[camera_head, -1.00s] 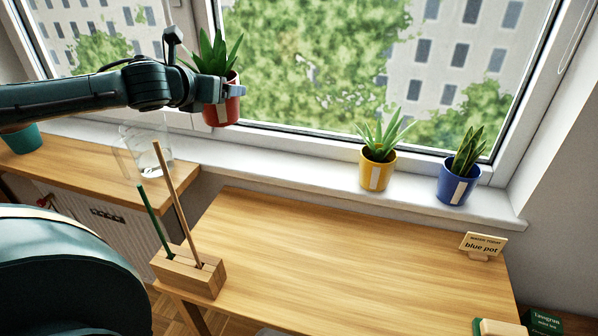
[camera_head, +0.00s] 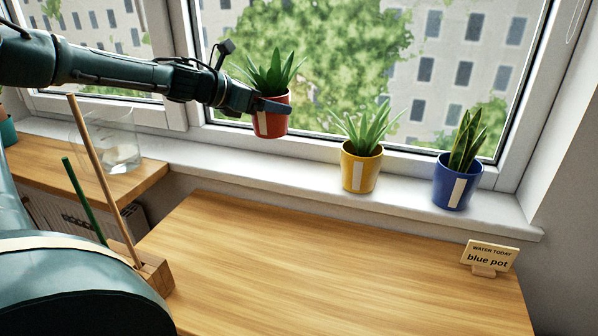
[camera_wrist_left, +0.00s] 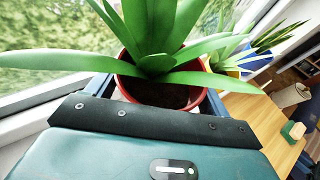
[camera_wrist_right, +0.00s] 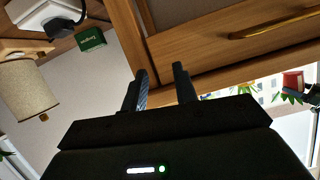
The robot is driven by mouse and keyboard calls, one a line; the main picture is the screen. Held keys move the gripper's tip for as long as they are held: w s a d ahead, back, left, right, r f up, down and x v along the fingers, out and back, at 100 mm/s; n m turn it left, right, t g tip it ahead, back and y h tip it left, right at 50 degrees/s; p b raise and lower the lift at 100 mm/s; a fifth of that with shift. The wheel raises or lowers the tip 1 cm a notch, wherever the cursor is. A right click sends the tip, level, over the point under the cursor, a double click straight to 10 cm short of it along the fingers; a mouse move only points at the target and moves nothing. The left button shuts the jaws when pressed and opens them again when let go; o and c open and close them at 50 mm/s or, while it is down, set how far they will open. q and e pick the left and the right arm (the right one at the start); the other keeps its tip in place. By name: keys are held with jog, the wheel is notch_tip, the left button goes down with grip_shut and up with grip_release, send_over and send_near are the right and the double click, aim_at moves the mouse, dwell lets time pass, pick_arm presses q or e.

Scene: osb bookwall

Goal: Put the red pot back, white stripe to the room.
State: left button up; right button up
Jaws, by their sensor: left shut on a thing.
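The red pot (camera_head: 271,124) holds a spiky green plant and is upright, in front of the window. My left gripper (camera_head: 272,106) is shut on it and holds it above the white sill (camera_head: 225,160), left of the yellow pot.
On the sill stand the yellow pot (camera_head: 361,172) and the blue pot (camera_head: 457,186), stripes facing the room. The sill left of the yellow pot is clear. A glass jar (camera_head: 112,150), a wooden stick holder (camera_head: 157,275) and a "blue pot" sign (camera_head: 489,258) stand nearby.

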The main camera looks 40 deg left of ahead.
pick_arm(q)
jog(key=shift+w+d, duration=0.2)
jog(key=shift+w, duration=0.25)
jog(key=shift+w+d+f, duration=0.1)
jog(key=shift+w+f, duration=0.05)
jog(key=shift+f, duration=0.15)
notch_tip(320, 180, down, 9)
jog(key=shift+f+b, duration=0.1)
jog(key=shift+b, duration=0.9)
jog(key=shift+f, duration=0.15)
pick_arm(e)
jog(key=shift+w+d+r+t, duration=0.2)
jog(key=shift+d+t, duration=0.1)
jog(key=shift+d, duration=0.2)
jog(key=shift+f, duration=0.1)
pick_arm(q)
jog(key=shift+f+b, duration=0.15)
jog(key=shift+b, duration=0.15)
jog(key=o, duration=1.3)
jog(key=shift+o, duration=0.2)
